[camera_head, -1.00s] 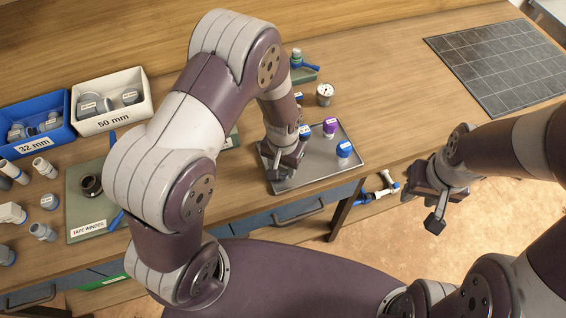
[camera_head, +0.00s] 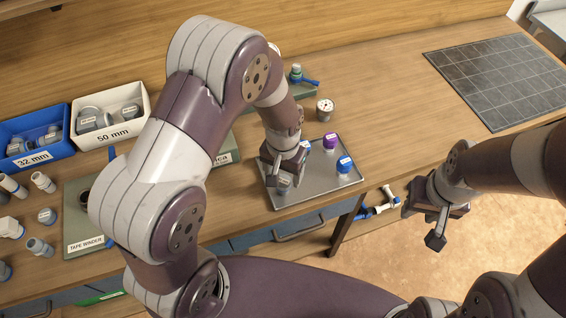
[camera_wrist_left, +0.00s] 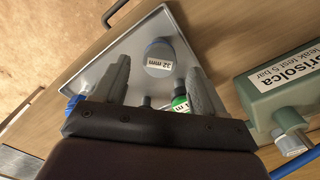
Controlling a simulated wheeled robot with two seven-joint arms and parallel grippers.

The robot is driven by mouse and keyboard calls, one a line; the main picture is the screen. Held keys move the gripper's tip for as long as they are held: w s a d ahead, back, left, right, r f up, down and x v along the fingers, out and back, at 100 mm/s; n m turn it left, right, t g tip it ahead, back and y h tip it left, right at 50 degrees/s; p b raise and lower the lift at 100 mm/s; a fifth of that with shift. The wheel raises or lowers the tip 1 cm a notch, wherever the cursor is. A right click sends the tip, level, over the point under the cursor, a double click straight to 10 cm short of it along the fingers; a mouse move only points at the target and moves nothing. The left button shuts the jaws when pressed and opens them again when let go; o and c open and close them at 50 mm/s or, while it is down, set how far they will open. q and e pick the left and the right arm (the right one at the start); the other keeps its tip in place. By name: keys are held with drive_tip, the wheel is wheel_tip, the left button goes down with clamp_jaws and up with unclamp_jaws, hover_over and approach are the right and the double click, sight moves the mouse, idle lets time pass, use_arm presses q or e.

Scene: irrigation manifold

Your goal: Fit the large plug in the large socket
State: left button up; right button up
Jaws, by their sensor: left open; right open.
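My left gripper (camera_head: 284,176) is open and low over the grey metal tray (camera_head: 325,182). In the left wrist view its fingers (camera_wrist_left: 158,78) are apart, with a round grey-blue piece labelled "32 mm" (camera_wrist_left: 160,57) on the tray ahead between them. A piece with a green band and a white label (camera_wrist_left: 181,100) shows near the right finger, partly hidden. A purple-topped piece (camera_head: 330,140) and a blue-topped piece (camera_head: 345,165) stand on the tray. I cannot tell which pieces are the large plug and large socket. My right gripper (camera_head: 437,217) is open and empty, off the bench's front edge.
A blue "32 mm" bin (camera_head: 40,158) and a white "50 mm" bin (camera_head: 112,132) stand at left, with loose fittings nearby. A green test box (camera_wrist_left: 285,80) is beside the tray. A small gauge (camera_head: 325,108) stands behind it.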

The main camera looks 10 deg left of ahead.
use_arm(q)
wheel_tip(320, 180, up, 8)
drive_tip(key=a, duration=0.1)
drive_tip(key=s+a+r+n+t, duration=0.1)
drive_tip(key=s+a+r+n, duration=0.1)
drive_tip(key=s+a, duration=0.4)
drive_tip(key=shift+s+a+r+b, duration=0.15)
drive_tip(key=shift+s+r+b, duration=0.15)
drive_tip(key=shift+s, duration=0.9)
drive_tip(key=shift+s, duration=0.15)
drive_tip(key=shift+o, duration=0.4)
